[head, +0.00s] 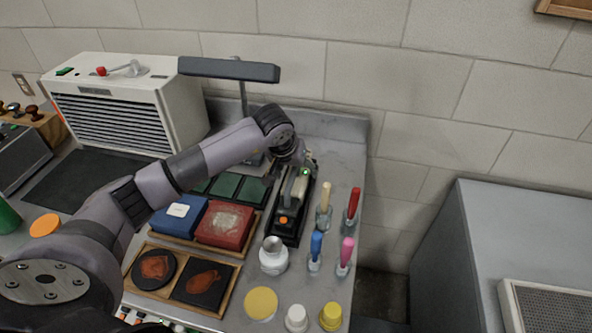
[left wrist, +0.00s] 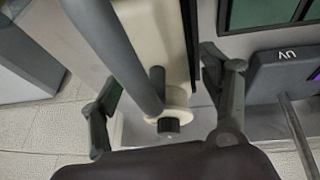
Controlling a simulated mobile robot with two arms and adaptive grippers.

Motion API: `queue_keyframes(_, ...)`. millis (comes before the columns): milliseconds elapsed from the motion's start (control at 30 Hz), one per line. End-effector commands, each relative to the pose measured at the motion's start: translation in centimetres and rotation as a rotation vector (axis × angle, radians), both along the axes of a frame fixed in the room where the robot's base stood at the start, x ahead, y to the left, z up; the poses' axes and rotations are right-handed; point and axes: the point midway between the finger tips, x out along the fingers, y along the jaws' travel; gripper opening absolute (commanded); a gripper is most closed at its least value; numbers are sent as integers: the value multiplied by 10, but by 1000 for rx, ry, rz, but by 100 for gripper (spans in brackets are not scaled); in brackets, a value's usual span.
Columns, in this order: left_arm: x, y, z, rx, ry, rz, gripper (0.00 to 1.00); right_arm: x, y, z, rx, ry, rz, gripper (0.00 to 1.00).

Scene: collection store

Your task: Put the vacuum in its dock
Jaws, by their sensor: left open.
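The hand vacuum (head: 298,186), pale with a grey handle, lies lengthwise over the long black dock (head: 282,236) near the bench's right side. It looks seated there, but my arm hides its far end. An orange spot shows at the near end and a small green light at the far end. My left gripper (head: 294,160) is just above the vacuum's far end. In the left wrist view its fingers (left wrist: 165,85) are spread, one on each side of the vacuum's cream body and dark grey handle (left wrist: 115,45), with gaps visible. My right gripper is not in view.
Right of the dock stand several upright colored-handled tools (head: 316,248). Blue (head: 178,216) and red boxes are on the left. A lamp (head: 230,69) overhangs behind. The bench ends shortly right of the tools.

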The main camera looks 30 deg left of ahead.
Motion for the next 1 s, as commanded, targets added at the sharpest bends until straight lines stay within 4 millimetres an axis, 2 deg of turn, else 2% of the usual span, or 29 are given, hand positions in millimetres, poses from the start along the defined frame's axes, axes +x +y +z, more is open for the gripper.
queue_keyframes(500,-40,2,90,2,-6,0,71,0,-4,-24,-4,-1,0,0)
queue_keyframes(700,-47,2,106,1,-3,-1,71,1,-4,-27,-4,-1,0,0)
queue_keyframes(1000,-48,2,108,0,-2,0,71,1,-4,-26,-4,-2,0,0)
